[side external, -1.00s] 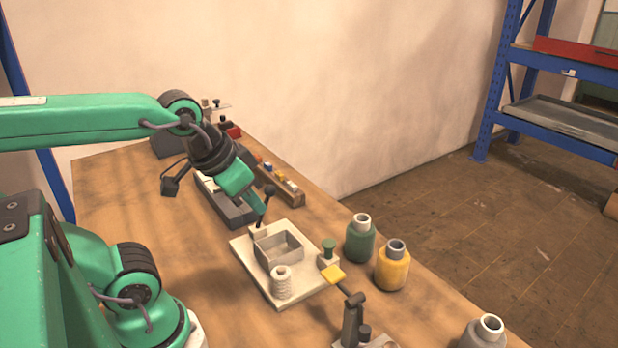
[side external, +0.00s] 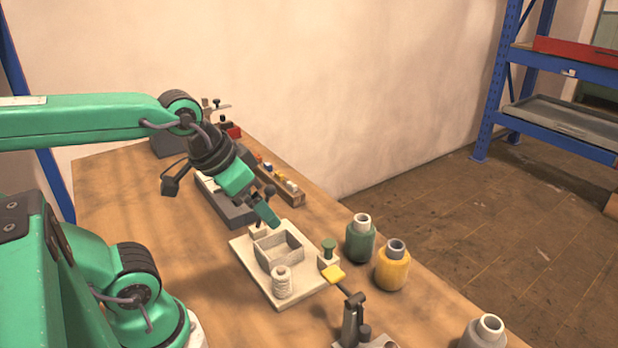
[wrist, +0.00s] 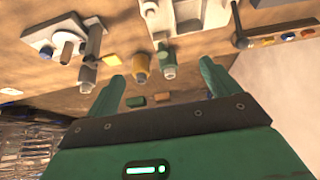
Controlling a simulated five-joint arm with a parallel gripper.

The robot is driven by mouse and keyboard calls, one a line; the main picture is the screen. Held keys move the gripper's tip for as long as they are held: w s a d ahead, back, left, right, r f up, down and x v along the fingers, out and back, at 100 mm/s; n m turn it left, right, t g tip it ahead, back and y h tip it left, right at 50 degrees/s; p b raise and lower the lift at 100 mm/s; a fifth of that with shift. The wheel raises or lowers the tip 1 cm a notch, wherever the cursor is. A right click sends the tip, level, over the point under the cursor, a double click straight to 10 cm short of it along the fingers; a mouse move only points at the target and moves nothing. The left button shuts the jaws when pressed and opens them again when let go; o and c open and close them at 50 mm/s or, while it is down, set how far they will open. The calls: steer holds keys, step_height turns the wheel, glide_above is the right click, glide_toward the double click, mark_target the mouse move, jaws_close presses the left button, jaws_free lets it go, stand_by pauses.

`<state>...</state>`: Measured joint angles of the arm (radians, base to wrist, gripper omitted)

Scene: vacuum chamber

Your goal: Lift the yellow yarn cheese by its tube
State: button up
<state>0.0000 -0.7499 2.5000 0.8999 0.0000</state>
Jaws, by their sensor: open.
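The yellow yarn cheese (side external: 392,268) stands upright on the wooden bench, with a grey tube (side external: 397,246) sticking out of its top. It also shows in the wrist view (wrist: 139,62), beyond the fingers with its tube end toward the camera. My gripper (side external: 264,212) is open and empty, above the back of the pale fixture plate, well to the left of the yellow cheese and higher. In the wrist view my gripper (wrist: 163,84) shows two green fingers spread apart with nothing between them.
A green yarn cheese (side external: 360,242) stands close behind the yellow one, and a grey one (side external: 480,335) stands at the front right. A pale plate (side external: 255,279) with a square box and white spool lies left. A yellow-tipped lever (side external: 334,274) stands close to the yellow cheese.

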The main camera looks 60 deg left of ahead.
stand_by(0.3)
steer(key=g, duration=0.6)
glide_toward(396, 245)
step_height(396, 245, down, 6)
steer(key=s+d, duration=0.1)
steer(key=s, duration=0.1)
steer(key=shift+w+d+r+n, duration=0.1)
steer(key=shift+w+n, duration=0.05)
steer(key=shift+n, duration=0.25)
steer(key=shift+f, duration=1.3)
steer(key=shift+f, duration=0.1)
steer(key=shift+w+f, duration=0.1)
steer(key=shift+f, duration=2.4)
